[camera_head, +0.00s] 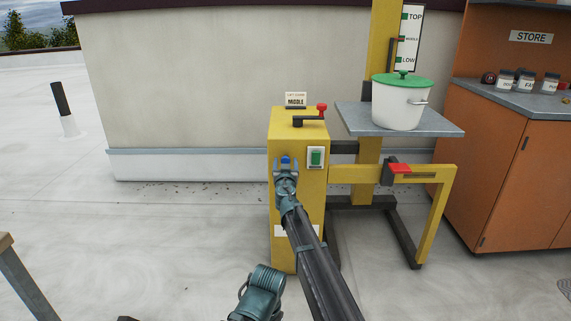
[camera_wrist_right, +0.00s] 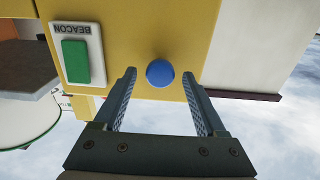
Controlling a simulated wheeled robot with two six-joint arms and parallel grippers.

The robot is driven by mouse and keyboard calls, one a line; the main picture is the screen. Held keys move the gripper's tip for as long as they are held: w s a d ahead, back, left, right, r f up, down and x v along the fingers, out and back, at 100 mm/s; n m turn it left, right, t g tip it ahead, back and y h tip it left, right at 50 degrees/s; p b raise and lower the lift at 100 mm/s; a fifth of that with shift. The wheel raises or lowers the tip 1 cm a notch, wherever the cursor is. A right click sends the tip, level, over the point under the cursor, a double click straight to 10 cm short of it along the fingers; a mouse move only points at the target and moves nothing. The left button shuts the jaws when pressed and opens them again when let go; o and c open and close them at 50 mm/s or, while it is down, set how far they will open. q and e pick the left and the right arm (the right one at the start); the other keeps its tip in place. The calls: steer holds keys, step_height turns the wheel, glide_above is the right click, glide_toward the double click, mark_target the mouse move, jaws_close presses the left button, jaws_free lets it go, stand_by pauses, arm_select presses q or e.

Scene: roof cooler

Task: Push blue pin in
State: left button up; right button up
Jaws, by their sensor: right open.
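The blue pin (camera_head: 286,160) is on the front face of the yellow lift box (camera_head: 299,230), left of a green switch (camera_head: 316,157). In the right wrist view the pin shows as a round blue knob (camera_wrist_right: 160,73). My right gripper (camera_head: 285,164) is open at the front of the box, its fingers on either side of the pin with gaps between. In the wrist view the gripper's fingertips (camera_wrist_right: 159,80) flank the knob and hold nothing. How far the pin stands out cannot be told. My left gripper is not clearly in view.
A red-knobbed lever (camera_head: 321,108) and a MIDDLE sign (camera_head: 296,100) top the box. A white pot (camera_head: 399,106) with a green lid stands on the grey lift platform (camera_head: 447,125). A red handle (camera_head: 399,168) is on the yellow frame. An orange cabinet (camera_head: 510,190) stands at right.

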steer(key=s, duration=1.3)
steer(key=shift+s, duration=0.3)
